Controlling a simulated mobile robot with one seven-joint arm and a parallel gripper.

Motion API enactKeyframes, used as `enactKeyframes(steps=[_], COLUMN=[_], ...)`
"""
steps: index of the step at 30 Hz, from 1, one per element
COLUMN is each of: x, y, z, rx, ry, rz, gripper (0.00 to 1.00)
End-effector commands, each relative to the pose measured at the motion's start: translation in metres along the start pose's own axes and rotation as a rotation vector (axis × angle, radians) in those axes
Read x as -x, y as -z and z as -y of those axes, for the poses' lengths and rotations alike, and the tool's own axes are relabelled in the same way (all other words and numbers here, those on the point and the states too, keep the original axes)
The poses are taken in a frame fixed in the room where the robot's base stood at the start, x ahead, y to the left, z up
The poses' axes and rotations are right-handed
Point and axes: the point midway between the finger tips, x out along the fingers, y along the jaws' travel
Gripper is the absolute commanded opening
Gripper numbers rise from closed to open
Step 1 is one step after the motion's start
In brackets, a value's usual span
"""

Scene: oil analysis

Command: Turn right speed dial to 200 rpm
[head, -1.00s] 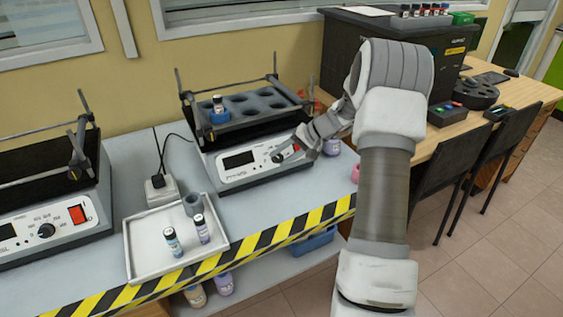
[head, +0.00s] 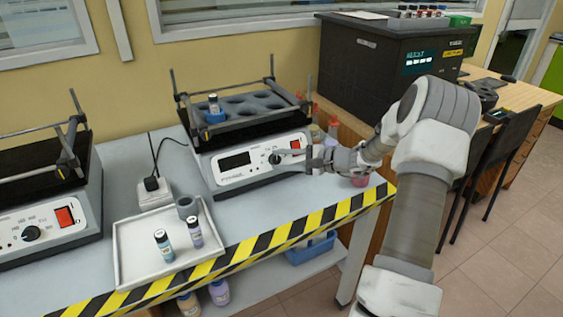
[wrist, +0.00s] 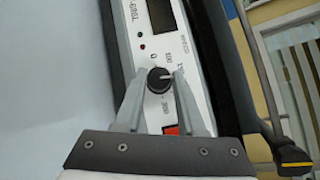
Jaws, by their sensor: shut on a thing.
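The right shaker (head: 258,160) stands on the bench with a white front panel, a dark display (head: 235,161) and a red switch (head: 295,146). Its black speed dial (head: 275,158) is between the display and the switch. My gripper (head: 284,154) reaches in from the right. In the wrist view, the two fingers of my gripper (wrist: 155,80) are around the black dial (wrist: 158,82), one on each side, closed on it. The dial's white pointer line points right in that view, towards the printed numbers. These are small and partly hidden, so the exact setting is unclear.
A rack (head: 244,106) with a vial sits on top of the shaker. A white tray (head: 130,262) with vials is at the front left of it. Another shaker (head: 48,225) stands at the far left. Bottles (head: 331,132) are close to the right of the shaker.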

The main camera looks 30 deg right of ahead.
Motion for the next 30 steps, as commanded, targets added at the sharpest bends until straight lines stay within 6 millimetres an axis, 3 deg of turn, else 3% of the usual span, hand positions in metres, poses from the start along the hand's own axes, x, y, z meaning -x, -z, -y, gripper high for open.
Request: enactKeyframes(steps=[10,27,28,30], x=[-0.0001,-0.0003,-0.0003,-0.0004], y=[0.0011,0.0006,0.0006,0.0006], z=[-0.0039,-0.0035,-0.0035,-0.0034], rx=[-0.120,-0.141,-0.141,-0.141], ry=[0.091,0.110,0.109,0.110], rz=[0.009,0.011,0.011,0.011], gripper=[0.00,0.00,0.42,0.55])
